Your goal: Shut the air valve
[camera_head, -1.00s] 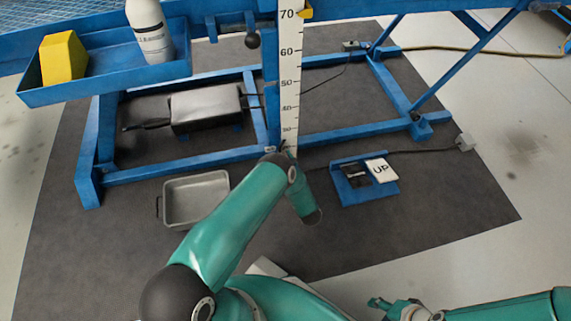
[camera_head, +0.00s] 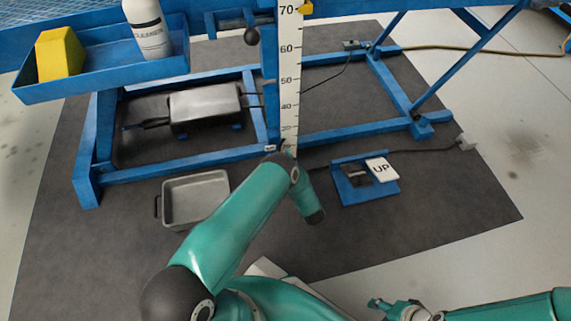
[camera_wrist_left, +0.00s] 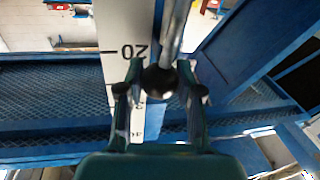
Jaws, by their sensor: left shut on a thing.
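In the left wrist view, a black ball knob (camera_wrist_left: 160,82) sits on the end of a shiny metal rod (camera_wrist_left: 174,30). My left gripper (camera_wrist_left: 162,88) is shut on this knob, with one finger on each side of it. In the head view, my left arm reaches toward the foot of the ruler, and its gripper is hidden. A black ball knob (camera_head: 252,37) also shows there beside the ruler; I cannot tell if it is the same one. My right gripper (camera_head: 383,309) is low in the head view, small and apart from the stand; its opening is unclear.
A white ruler (camera_head: 290,75) stands upright on the blue frame (camera_head: 180,163). A blue tray (camera_head: 110,83) holds a yellow block (camera_head: 62,56) and a white bottle (camera_head: 149,30). A grey pan (camera_head: 196,198) and a blue pedal marked UP (camera_head: 352,190) stand on the dark mat.

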